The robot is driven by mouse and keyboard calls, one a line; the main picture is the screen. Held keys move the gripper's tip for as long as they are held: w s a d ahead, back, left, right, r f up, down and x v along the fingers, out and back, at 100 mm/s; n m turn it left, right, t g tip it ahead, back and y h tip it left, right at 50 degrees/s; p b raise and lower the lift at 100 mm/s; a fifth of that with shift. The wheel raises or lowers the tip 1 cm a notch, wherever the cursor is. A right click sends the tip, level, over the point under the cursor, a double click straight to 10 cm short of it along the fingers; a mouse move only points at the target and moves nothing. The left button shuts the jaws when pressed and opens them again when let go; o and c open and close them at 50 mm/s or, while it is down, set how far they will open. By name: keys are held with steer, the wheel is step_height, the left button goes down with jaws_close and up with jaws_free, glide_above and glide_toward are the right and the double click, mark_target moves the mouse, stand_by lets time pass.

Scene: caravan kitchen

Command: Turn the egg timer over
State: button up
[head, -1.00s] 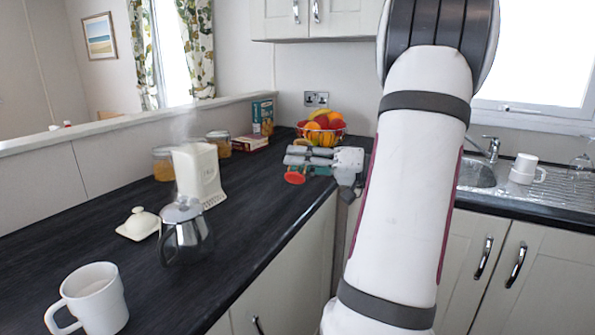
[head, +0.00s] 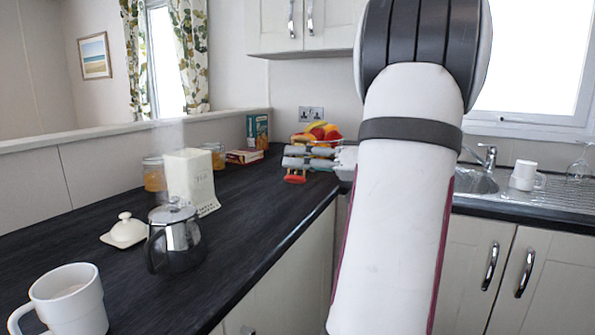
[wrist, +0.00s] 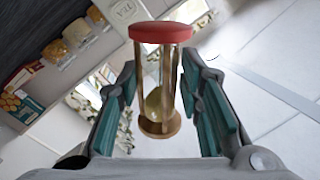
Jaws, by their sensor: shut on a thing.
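The egg timer is an hourglass with a red end cap (wrist: 162,32), glass with pale sand, wooden posts and a wooden end (wrist: 159,125). In the wrist view it stands between the two fingers of my gripper (wrist: 165,95), red cap at the top of the picture. In the head view my gripper (head: 311,158) is level above the far part of the counter, shut on the timer. There the timer's red end (head: 295,179) shows below the fingers, and they hide most of the rest. I cannot tell whether the red end touches the counter.
A fruit bowl (head: 322,131) is close behind my gripper. Jars and boxes line the low wall. The dark counter (head: 255,222) is clear in front of my gripper.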

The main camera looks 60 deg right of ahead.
steer(key=shift+n+b, duration=2.3)
steer(key=shift+b, duration=2.15)
steer(key=shift+r+n+b, duration=0.3)
steer(key=shift+n+b, duration=0.9)
steer(key=shift+b, duration=0.85)
